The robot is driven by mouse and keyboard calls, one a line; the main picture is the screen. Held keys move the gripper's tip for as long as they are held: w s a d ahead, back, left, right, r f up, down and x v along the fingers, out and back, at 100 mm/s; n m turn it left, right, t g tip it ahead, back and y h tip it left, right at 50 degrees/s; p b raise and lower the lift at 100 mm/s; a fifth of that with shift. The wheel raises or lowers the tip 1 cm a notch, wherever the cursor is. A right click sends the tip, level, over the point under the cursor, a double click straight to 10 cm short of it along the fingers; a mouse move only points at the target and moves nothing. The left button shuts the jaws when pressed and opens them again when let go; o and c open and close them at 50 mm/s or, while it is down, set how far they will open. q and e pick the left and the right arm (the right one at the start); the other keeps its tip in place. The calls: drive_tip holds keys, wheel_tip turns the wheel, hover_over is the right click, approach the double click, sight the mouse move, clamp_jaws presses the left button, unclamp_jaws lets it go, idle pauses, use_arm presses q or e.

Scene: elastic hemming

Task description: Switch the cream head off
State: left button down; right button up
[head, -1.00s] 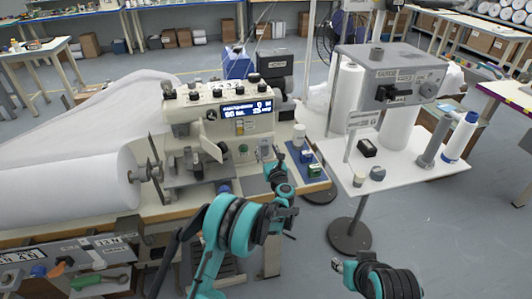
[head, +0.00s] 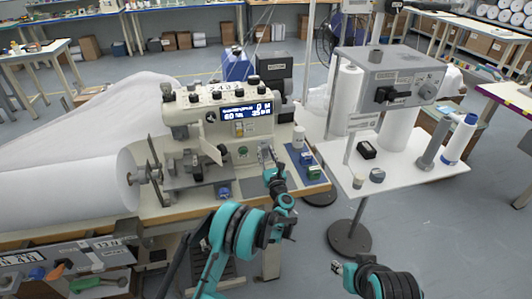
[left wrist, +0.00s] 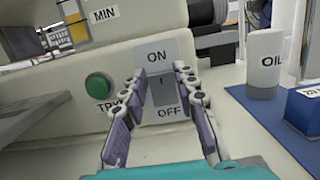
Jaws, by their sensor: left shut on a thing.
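The cream head (head: 222,125) stands on the table at centre left in the head view. Its blue display is lit. In the left wrist view, an ON/OFF switch (left wrist: 162,92) sits on its cream front, with ON above and OFF below. Which way the rocker is tipped I cannot tell. My left gripper (head: 265,153) is at the right part of the head's front. In the left wrist view its fingers (left wrist: 157,80) are on either side of the switch, shut on it. My right gripper (head: 338,267) is low in the head view, away from the machine; its jaws are too small to read.
A green button (left wrist: 99,87) is left of the switch. A white oil bottle (left wrist: 265,62) and a blue box (left wrist: 306,108) stand to the right on a blue mat. A grey unit (head: 390,75) stands over a white side table (head: 420,172). A white roll (head: 70,185) lies at left.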

use_arm(q)
drive_tip(key=shift+f+t, duration=0.1)
drive_tip(key=shift+t, duration=0.4)
drive_tip(key=c, duration=1.2)
unclamp_jaws()
drive_tip(key=shift+o, duration=0.2)
drive_tip(key=shift+s, duration=0.15)
drive_tip(key=v, duration=1.2)
